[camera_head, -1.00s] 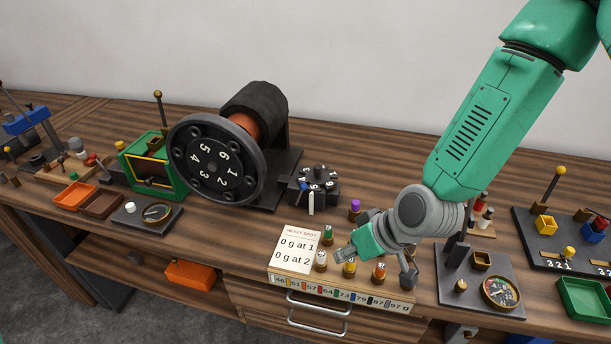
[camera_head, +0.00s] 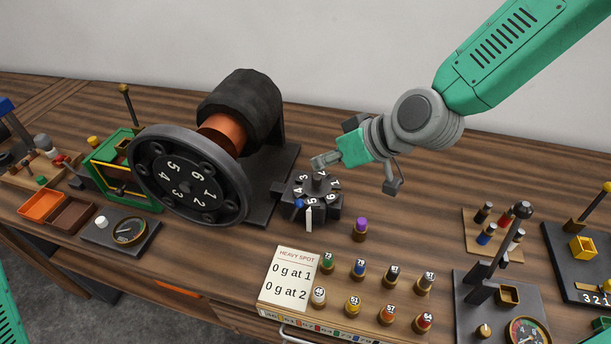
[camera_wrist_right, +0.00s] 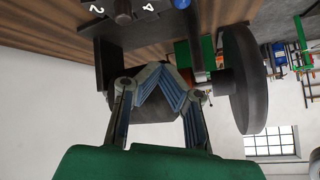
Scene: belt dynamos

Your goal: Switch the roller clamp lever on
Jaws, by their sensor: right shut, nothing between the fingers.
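My right gripper (camera_head: 322,161) is shut and empty, just above and behind the small black numbered block (camera_head: 313,200). In the right wrist view its blue-grey fingertips (camera_wrist_right: 163,72) meet. The block has a blue-tipped peg (camera_head: 299,203) and a white pointer (camera_head: 309,218) on its front; I cannot tell whether the fingers touch it. Left of it stands the big roller, with a black numbered wheel (camera_head: 183,189), orange hub (camera_head: 222,134) and dark drum (camera_head: 241,101). I cannot tell which part is the roller clamp lever. My left gripper is out of view.
A purple-capped peg (camera_head: 361,228) stands right of the block. The heavy-spot card (camera_head: 293,278) and several numbered weights stand in front. A dark upright lever (camera_head: 507,240) is at right, a ball-topped rod (camera_head: 126,100) at left. The back right tabletop is clear.

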